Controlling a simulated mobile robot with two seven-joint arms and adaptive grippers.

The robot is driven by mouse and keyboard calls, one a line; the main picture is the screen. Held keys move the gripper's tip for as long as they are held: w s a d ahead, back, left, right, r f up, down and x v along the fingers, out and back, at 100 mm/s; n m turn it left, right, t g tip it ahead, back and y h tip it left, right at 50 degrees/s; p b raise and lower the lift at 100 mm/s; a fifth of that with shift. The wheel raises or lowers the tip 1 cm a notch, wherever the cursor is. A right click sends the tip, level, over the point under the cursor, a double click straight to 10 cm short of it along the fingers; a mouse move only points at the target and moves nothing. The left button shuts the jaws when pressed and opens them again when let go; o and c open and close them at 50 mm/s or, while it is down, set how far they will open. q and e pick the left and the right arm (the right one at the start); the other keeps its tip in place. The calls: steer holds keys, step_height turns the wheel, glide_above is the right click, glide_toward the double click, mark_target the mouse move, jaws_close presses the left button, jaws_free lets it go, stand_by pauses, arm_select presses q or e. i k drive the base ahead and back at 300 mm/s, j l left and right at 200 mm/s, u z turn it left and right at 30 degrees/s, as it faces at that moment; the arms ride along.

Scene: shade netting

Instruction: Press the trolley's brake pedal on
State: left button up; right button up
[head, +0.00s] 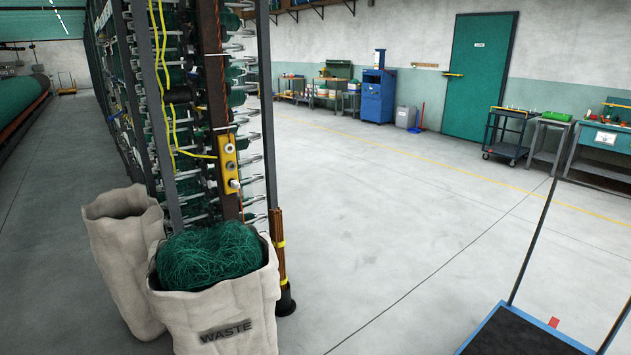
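A flat trolley (520,338) with a black deck and blue rim shows at the bottom right of the head view, cut off by the lower edge. Thin dark posts rise from its rim, one leaning up to the right. A small red tab (554,322) sticks out just beyond the rim between the posts. It looks like a pedal, but whether it is up or down cannot be told. The trolley's wheels are hidden. Neither of my grippers is in view.
A waste bag (225,318) full of green netting and a second pale bag (122,240) stand by the machine rack (205,120) at left. A dark cart (508,130) and workbench (603,137) stand along the back right. The concrete floor (400,220) between is clear.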

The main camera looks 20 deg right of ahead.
mark_target(553, 322)
steer(key=k+l, duration=0.2)
steer(key=l, duration=0.25)
steer(key=k+l, duration=0.25)
steer(key=l, duration=0.2)
steer(key=k+l+u, duration=0.1)
steer(key=l, duration=0.35)
steer(key=k+l, duration=0.55)
steer(key=l, duration=0.3)
steer(key=k+l+u, duration=0.1)
steer(key=k+l, duration=0.15)
steer(key=l, duration=0.2)
steer(key=k+l, duration=0.1)
steer(key=l, duration=0.4)
steer(key=k+l+u, duration=0.1)
steer(key=l, duration=0.35)
steer(key=l+u, duration=0.15)
steer(key=l, duration=1.85)
steer(key=l+u, duration=0.15)
steer(key=l, duration=1.8)
